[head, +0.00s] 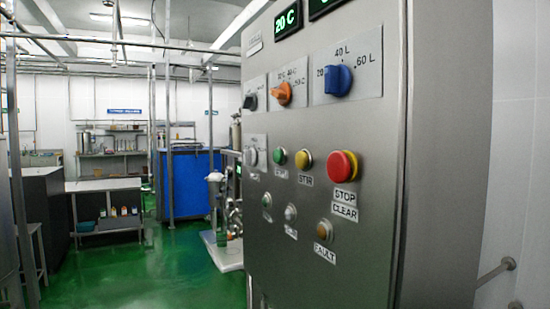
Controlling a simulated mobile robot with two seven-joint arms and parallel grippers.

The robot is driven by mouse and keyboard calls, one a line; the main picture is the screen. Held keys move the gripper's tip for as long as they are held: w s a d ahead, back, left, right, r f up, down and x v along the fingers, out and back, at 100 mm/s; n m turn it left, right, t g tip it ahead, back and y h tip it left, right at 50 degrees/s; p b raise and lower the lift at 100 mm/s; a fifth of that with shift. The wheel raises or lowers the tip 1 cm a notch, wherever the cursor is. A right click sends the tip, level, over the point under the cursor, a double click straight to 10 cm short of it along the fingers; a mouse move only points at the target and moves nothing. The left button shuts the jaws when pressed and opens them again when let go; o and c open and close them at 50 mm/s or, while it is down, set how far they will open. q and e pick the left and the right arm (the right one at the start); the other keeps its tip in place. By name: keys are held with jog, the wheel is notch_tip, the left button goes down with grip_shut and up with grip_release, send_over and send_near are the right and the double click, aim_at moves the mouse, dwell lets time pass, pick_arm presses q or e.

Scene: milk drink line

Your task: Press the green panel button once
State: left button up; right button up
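A steel control panel (370,180) fills the middle right of the head view, seen at an angle. The green button (280,157) sits in its middle row, left of the yellow button (305,161) marked STIR. The label under the green button is too small to read surely. A large red button (343,166) marked STOP CLEAR is at the right of that row. Neither of my grippers shows in the view, and nothing touches the green button.
Above are a blue knob (338,80), an orange knob (281,93) and a black knob (250,102). Small lamps sit below, one an amber FAULT lamp (324,230). Green floor (170,270) is open to the left, with a table (103,184) beyond.

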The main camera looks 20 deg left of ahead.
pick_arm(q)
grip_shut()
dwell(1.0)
